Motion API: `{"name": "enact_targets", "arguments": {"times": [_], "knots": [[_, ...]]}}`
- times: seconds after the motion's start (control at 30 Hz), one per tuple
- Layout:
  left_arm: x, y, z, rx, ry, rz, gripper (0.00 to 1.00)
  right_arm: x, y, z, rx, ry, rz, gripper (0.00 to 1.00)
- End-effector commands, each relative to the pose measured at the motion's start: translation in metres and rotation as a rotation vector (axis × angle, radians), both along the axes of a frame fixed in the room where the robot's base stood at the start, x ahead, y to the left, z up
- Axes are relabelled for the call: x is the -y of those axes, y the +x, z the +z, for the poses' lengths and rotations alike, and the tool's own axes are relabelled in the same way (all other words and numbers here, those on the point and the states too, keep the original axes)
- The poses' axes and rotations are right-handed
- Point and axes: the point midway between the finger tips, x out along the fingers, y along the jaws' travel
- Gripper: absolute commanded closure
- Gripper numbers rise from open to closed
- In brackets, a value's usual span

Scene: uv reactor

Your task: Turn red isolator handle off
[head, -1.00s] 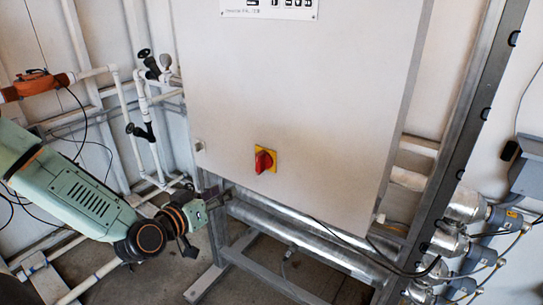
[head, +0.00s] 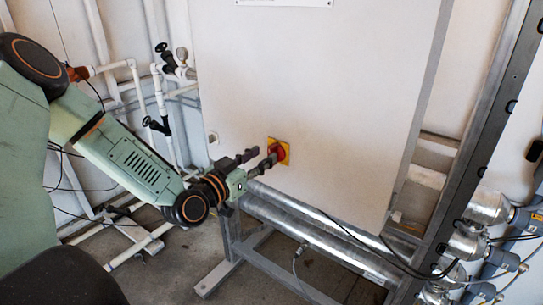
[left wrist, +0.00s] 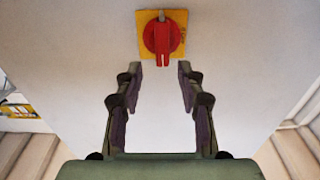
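The red isolator handle (left wrist: 162,38) sits on a yellow square plate (left wrist: 178,20) on the front of a light cabinet. In the left wrist view its grip points straight down. In the head view the handle (head: 277,151) is partly hidden by my gripper. My left gripper (left wrist: 160,72) is open and empty, its two dark fingers spread on either side below the handle. In the head view the left gripper (head: 264,160) reaches in from the left with its fingertips close to the handle. I cannot tell whether they touch it. My right gripper is not seen.
The cabinet (head: 330,100) stands on a metal frame with silver pipes (head: 310,232) beneath. White pipes with black valves (head: 157,125) run at the left. Silver fittings (head: 468,243) and cables are at the lower right. The cabinet front around the handle is clear.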

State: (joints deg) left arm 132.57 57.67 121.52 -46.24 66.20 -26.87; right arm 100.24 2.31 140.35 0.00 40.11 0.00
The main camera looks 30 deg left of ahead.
Motion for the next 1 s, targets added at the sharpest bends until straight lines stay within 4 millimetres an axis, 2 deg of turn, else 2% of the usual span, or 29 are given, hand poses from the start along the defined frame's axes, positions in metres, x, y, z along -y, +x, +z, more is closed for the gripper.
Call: {"name": "enact_targets", "arguments": {"times": [0.2, 0.4, 0.8, 1.0], "knots": [[0.004, 0.024, -0.001, 0.001, 0.005, -0.005, 0.61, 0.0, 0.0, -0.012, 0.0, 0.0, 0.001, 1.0], [0.005, 0.04, -0.001, 0.0, 0.002, -0.004, 0.61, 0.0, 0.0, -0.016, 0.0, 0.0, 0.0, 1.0], [0.005, 0.045, 0.0, 0.001, -0.002, -0.003, 0.61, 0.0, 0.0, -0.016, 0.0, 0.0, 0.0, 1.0], [0.005, 0.045, 0.0, 0.001, -0.002, -0.003, 0.77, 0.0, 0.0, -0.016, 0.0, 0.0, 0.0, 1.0]]}}
